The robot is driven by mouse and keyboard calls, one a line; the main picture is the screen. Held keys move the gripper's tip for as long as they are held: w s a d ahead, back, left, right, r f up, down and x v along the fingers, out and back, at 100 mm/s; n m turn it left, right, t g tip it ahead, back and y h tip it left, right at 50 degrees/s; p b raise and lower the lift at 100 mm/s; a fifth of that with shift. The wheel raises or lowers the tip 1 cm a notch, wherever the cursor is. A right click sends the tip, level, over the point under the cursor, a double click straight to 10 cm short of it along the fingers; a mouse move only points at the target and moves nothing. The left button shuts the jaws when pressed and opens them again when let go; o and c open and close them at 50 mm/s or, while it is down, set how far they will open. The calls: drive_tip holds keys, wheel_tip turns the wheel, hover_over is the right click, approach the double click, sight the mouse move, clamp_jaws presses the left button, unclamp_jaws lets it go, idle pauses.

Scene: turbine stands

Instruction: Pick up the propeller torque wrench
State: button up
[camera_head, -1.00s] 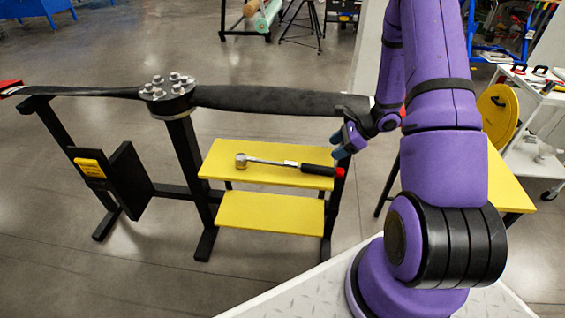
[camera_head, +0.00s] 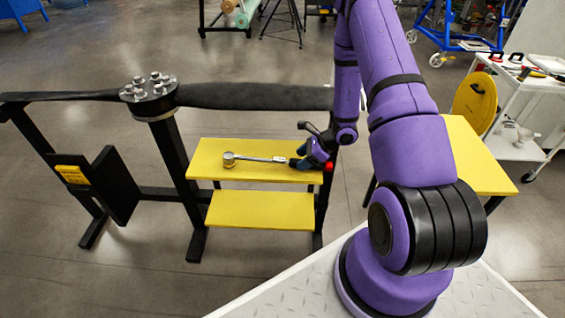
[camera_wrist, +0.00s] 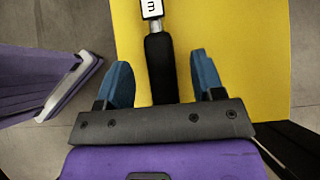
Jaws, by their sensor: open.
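The torque wrench (camera_head: 262,159) lies on the upper yellow shelf of the stand, its round metal head at the left and its handle toward the right. A red tip shows at the handle's right end. My gripper (camera_head: 301,164) is at the handle and covers part of it in the head view. In the wrist view, my gripper (camera_wrist: 163,80) is open, with its blue fingers on either side of the black handle (camera_wrist: 160,62). The handle runs between them, with gaps showing on both sides. The wrench head is outside the wrist view.
The upper yellow shelf (camera_head: 215,172) has free room left of the wrench. A lower yellow shelf (camera_head: 260,211) is bare. The black propeller (camera_head: 250,96) spans the stand just behind. A yellow table (camera_head: 480,165) and a white cart (camera_head: 520,110) stand to the right.

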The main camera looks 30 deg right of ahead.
drive_tip(key=shift+x, duration=1)
clamp_jaws()
drive_tip(key=shift+r, duration=1.75)
drive_tip(key=s+r, duration=0.1)
drive_tip(key=s, duration=1.5)
drive_tip(key=shift+d+r, duration=0.25)
drive_tip(key=shift+d, duration=0.1)
